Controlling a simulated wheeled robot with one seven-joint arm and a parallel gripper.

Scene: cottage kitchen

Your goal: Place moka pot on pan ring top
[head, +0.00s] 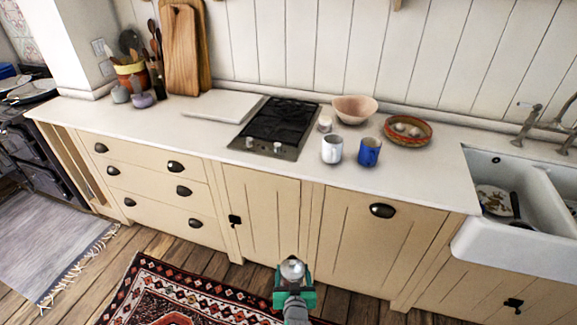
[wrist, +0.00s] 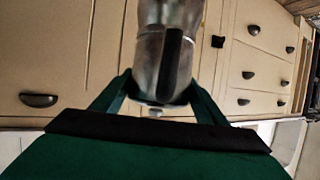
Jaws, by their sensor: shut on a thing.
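The silver moka pot (head: 291,268) is in my gripper (head: 294,290), low in front of the cabinets in the head view. In the wrist view the metal moka pot (wrist: 150,60) with its dark handle (wrist: 172,65) sits between the two green fingers of my gripper (wrist: 158,97). The gripper is shut on it; the exact contact is partly hidden. The black hob with pan rings (head: 278,122) is set into the white counter, up and slightly left of the gripper in the head view. Its top looks empty.
A white mug (head: 331,149), a blue mug (head: 369,152), a small pale cup (head: 325,124) and a pink bowl (head: 354,108) stand right of the hob. A white board (head: 222,106) lies left. Cabinet fronts and the counter edge lie between gripper and hob.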

